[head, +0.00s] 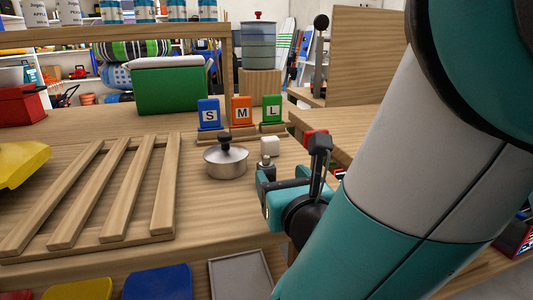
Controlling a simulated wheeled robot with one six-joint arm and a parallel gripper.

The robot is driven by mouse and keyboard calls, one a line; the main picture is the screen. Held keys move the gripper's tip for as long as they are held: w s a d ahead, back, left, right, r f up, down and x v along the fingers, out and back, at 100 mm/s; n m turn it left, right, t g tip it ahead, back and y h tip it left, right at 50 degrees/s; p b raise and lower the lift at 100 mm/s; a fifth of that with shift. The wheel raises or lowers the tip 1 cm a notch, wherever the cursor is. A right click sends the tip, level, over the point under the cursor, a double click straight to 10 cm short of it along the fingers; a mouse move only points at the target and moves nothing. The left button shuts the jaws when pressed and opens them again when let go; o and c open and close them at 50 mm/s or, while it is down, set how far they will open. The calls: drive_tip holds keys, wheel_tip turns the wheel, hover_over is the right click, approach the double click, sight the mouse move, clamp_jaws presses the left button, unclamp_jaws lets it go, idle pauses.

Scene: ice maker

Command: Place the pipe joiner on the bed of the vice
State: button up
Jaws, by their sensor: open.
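My gripper (270,175) is low over the wooden table, at the lower end of my arm, and is open. I see nothing held in it, though the arm and gripper body hide part of the space around the fingers. A small pale block (270,146) stands just beyond the gripper; I cannot tell whether they touch. I cannot pick out a pipe joiner or a vice for certain. A red piece (314,137) shows partly behind the gripper, and I cannot tell what it is.
A lidded metal pot (226,161) stands left of the gripper. S (208,114), M (241,110) and L (272,109) signs stand behind. A slatted wooden rack (105,200) fills the left. A green box (170,90) is at the back. My arm hides much of the right side.

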drive_tip(key=p+x, duration=0.1)
drive_tip(key=x, duration=0.3)
drive_tip(key=p+x, duration=0.1)
drive_tip(key=x, duration=0.3)
drive_tip(key=shift+w+a+f, duration=0.1)
drive_tip(key=shift+w+a, duration=0.2)
drive_tip(key=shift+w, duration=0.05)
drive_tip(key=c, duration=1.1)
drive_tip(key=shift+c, duration=0.2)
wheel_tip(320, 180, up, 20)
drive_tip(key=p, duration=1)
wheel_tip(320, 180, up, 14)
drive_tip(key=p, duration=1.4)
hover_over(267, 159)
drive_tip(key=shift+w+a+r, duration=0.1)
drive_tip(key=shift+w+r, duration=0.1)
drive_tip(key=shift+w, duration=0.15)
